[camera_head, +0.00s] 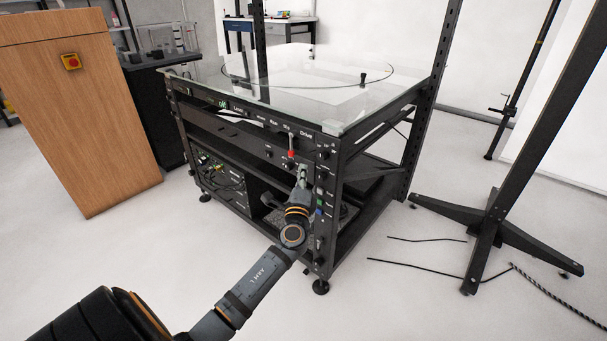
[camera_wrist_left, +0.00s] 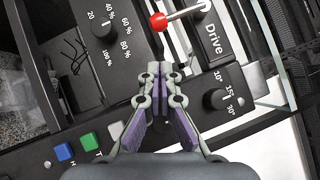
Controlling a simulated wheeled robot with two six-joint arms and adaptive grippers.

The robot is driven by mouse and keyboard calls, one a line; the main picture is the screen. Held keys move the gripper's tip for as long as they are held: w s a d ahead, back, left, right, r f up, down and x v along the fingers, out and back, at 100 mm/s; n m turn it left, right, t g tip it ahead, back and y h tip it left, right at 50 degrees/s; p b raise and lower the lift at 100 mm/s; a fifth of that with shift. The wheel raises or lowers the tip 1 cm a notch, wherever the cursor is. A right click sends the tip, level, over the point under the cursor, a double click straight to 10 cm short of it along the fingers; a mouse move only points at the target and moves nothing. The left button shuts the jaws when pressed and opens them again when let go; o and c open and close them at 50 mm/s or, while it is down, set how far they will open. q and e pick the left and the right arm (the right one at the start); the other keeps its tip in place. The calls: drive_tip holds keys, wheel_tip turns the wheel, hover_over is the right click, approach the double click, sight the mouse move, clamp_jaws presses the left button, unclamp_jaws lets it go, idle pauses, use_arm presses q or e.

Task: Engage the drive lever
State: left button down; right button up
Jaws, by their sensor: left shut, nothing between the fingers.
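The drive lever, a metal rod with a red ball knob (camera_wrist_left: 158,21), stands out from the panel beside the label "Drive" at the top of the left wrist view. In the head view its red knob (camera_head: 291,154) shows on the front panel near the right corner. My left gripper (camera_wrist_left: 158,72) is shut and empty. Its fingertips are just below the red knob in the wrist view, apart from it as far as I can tell. In the head view the left gripper (camera_head: 302,174) is just below and right of the knob. My right gripper is not in view.
The turntable rack has a glass top (camera_head: 300,85). Dials (camera_wrist_left: 216,99), a blue button (camera_wrist_left: 63,152) and a green button (camera_wrist_left: 89,141) sit near the gripper. A wooden cabinet (camera_head: 80,120) stands left, a black stand (camera_head: 490,225) right. Cables (camera_head: 415,266) lie on the floor.

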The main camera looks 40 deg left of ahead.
use_arm(q)
drive_tip(key=v, duration=1)
drive_tip(key=shift+r, duration=0.15)
